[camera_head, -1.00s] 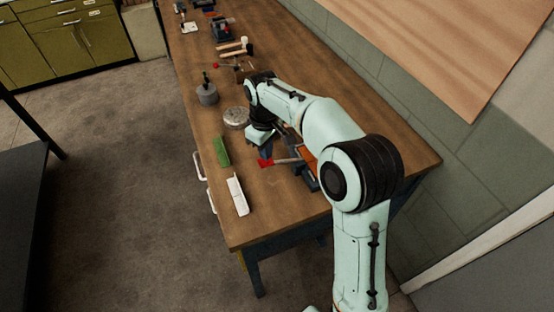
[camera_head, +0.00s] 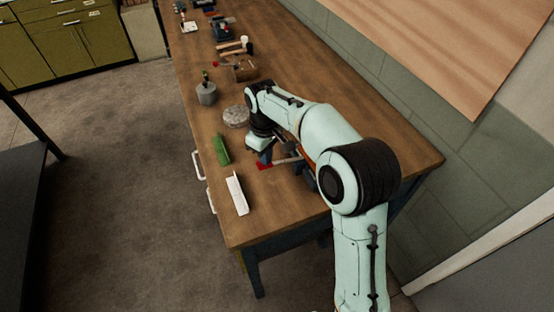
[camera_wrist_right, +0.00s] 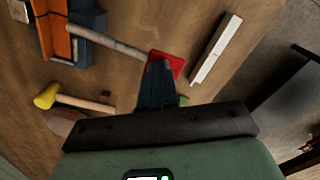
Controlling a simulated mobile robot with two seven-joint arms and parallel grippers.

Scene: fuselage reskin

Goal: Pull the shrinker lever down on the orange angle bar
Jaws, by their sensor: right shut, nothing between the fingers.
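The shrinker lever has a grey shaft (camera_wrist_right: 103,41) and a red grip (camera_wrist_right: 177,66). The red grip also shows in the head view (camera_head: 264,167), close over the bench. The shaft runs to the dark blue shrinker (camera_wrist_right: 88,20). The orange angle bar (camera_wrist_right: 56,40) is beside the shrinker in the wrist view; my arm mostly hides it in the head view. My right gripper (camera_wrist_right: 158,68) is shut and empty, its fingertips overlapping the red grip in view. I cannot tell whether they touch it. My left gripper is out of view.
A white angle piece (camera_head: 237,194) and a green piece (camera_head: 221,149) lie near the bench's front edge. A round grey disc (camera_head: 236,116) and a grey cylinder (camera_head: 206,94) stand beyond. A yellow-headed mallet (camera_wrist_right: 47,97) shows in the wrist view. Further tools line the back.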

